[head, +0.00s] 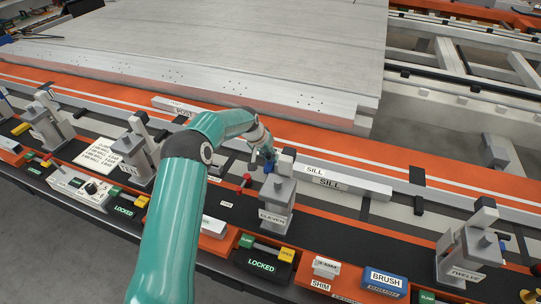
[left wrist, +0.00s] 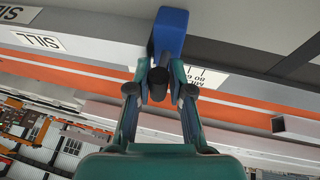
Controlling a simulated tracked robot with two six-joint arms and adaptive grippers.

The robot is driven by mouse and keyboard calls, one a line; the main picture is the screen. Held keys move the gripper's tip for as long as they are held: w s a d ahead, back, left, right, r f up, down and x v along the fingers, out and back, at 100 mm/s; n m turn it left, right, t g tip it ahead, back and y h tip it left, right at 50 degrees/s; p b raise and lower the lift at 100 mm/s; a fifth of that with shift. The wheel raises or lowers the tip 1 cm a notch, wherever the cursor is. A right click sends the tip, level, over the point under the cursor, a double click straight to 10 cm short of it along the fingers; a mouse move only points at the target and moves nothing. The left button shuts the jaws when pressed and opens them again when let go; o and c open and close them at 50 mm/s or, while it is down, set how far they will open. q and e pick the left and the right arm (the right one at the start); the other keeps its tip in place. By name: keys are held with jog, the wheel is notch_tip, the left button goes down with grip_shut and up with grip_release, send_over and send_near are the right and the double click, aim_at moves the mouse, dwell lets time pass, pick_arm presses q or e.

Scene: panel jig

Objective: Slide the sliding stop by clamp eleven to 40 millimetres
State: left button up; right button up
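Clamp eleven (head: 277,200) is a grey upright block with an ELEVEN label, standing at the front edge of the orange-striped rail. My left gripper (head: 264,160) is just behind and left of its top. In the left wrist view, my left gripper (left wrist: 159,80) has one finger on each side of a black round knob. The knob is in front of a blue block (left wrist: 171,30), which looks like the sliding stop. A white scale plate (left wrist: 207,76) with partly readable figures lies beside it. Whether the fingers touch the knob is unclear. My right gripper is out of view.
A bar marked SILL (head: 345,185) lies behind the clamp. A red knob (head: 247,177) stands left of clamp eleven. Clamp twelve (head: 468,255) is at the right. A large pale panel lies behind.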

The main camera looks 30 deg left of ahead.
pick_arm(q)
grip_shut()
jog(key=shift+a, duration=0.2)
jog(key=shift+s+a+f+b, duration=0.1)
jog(key=shift+s+a+b, duration=0.05)
jog(key=shift+a+b, duration=0.35)
jog(key=shift+s+a+f+b, duration=0.1)
jog(key=shift+a+b, duration=0.3)
jog(key=shift+a, duration=0.15)
jog(key=shift+a+r, duration=0.1)
jog(key=shift+r, duration=0.1)
jog(key=o, duration=0.7)
grip_release()
jog(key=shift+o, duration=0.2)
